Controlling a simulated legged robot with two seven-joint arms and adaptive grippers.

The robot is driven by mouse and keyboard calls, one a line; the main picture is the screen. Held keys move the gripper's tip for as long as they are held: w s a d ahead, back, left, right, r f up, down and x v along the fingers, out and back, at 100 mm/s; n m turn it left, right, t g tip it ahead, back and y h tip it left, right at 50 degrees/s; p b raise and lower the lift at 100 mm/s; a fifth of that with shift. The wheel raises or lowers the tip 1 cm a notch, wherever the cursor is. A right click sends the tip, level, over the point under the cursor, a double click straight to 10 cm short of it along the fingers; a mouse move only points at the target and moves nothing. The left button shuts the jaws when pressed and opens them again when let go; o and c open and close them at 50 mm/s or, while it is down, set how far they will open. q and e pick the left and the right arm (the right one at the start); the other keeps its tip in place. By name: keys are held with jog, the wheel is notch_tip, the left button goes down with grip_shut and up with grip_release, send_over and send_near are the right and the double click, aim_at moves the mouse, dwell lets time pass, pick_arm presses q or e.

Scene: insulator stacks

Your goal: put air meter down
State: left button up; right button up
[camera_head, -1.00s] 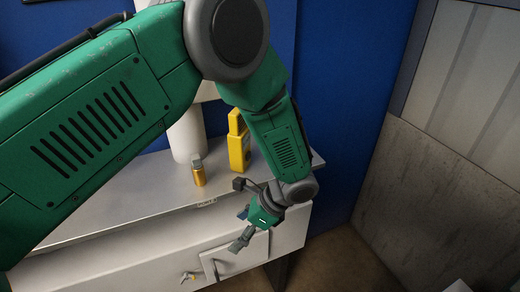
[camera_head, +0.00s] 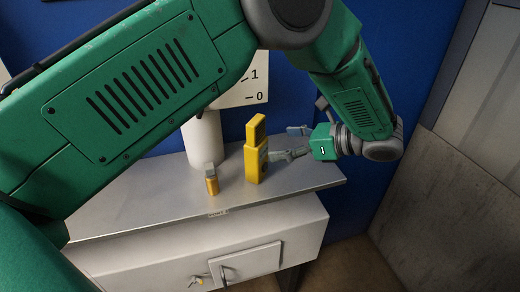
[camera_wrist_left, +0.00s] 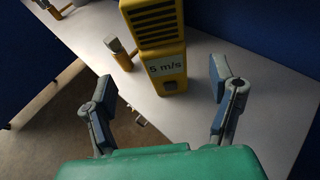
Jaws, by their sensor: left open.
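The air meter (camera_head: 256,160) is a yellow upright device standing on the grey cabinet top. In the left wrist view the air meter (camera_wrist_left: 158,45) shows dark slots and a "5 m/s" label. My left gripper (camera_head: 290,143) is open at the right side of the meter, its fingers pointing left towards it. In the left wrist view my left gripper (camera_wrist_left: 160,88) has its fingers spread wide, with the meter ahead between them. I cannot tell whether a finger touches it. My right gripper is not in view.
A small gold cylinder with a grey top (camera_head: 211,180) stands left of the meter. A white column (camera_head: 203,142) and a numbered white panel (camera_head: 248,88) are behind. The cabinet (camera_head: 180,250) has a small front door. The cabinet top's front right is clear.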

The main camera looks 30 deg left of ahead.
aim_at(264, 144)
pick_arm(q)
jog(key=x, duration=0.3)
jog(key=shift+w+a+f, duration=0.25)
jog(key=shift+w, duration=0.1)
jog(key=x, duration=0.1)
jog(key=p+x, duration=0.1)
jog(key=x, duration=0.1)
jog(key=shift+s+r, duration=0.1)
jog(key=shift+s, duration=0.15)
jog(key=shift+a+f+p, duration=0.35)
jog(key=shift+a+p, duration=0.1)
jog(key=shift+a, duration=0.1)
jog(key=shift+a+f, duration=0.1)
jog(key=shift+a, duration=0.05)
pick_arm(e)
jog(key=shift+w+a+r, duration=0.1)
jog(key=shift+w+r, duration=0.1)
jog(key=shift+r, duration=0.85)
pick_arm(q)
jog(key=shift+a, duration=0.1)
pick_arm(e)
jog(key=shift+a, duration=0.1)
pick_arm(q)
jog(key=shift+a, duration=0.1)
jog(key=c, duration=1.6)
jog(key=shift+o, duration=0.2)
